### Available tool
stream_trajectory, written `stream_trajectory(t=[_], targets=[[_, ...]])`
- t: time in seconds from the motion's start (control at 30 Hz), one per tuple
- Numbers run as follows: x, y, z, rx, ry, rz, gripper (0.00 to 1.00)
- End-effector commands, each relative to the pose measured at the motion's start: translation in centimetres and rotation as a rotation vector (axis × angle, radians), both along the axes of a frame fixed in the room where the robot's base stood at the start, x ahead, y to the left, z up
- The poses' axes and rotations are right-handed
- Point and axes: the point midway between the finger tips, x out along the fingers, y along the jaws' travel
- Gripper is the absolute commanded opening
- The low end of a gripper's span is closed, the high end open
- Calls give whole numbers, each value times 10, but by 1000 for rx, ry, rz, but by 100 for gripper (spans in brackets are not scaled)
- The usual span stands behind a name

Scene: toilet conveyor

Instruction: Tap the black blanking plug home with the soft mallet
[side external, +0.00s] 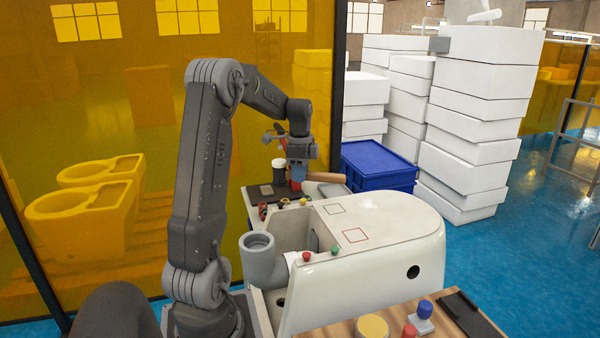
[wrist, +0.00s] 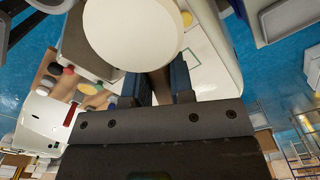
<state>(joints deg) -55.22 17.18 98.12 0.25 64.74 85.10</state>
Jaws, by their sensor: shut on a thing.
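My gripper (side external: 298,178) is low over the dark mat at the far end of the white toilet body (side external: 375,235). Its blue fingers are closed at the mallet, whose brown wooden handle (side external: 330,177) sticks out to the right.
Small coloured parts (side external: 285,203) lie nearby. A grey pipe elbow (side external: 258,258) is at the toilet's left. Blue crates (side external: 378,165) stand behind.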

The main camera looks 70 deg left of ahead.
Motion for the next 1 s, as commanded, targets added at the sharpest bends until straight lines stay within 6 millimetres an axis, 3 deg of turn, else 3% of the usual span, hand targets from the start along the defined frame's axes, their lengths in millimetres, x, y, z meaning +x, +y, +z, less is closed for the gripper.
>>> stream_trajectory(t=[0.07, 0.2, 0.27, 0.7, 1.0], targets=[[0, 0, -8, -2, 1, 0, 0], [-1, -1, -50, -6, 5, 0, 0], [0, 0, -61, -1, 0, 0, 0], [0, 1, -13, 4, -3, 0, 0], [0, 0, -6, 2, -1, 0, 0]])
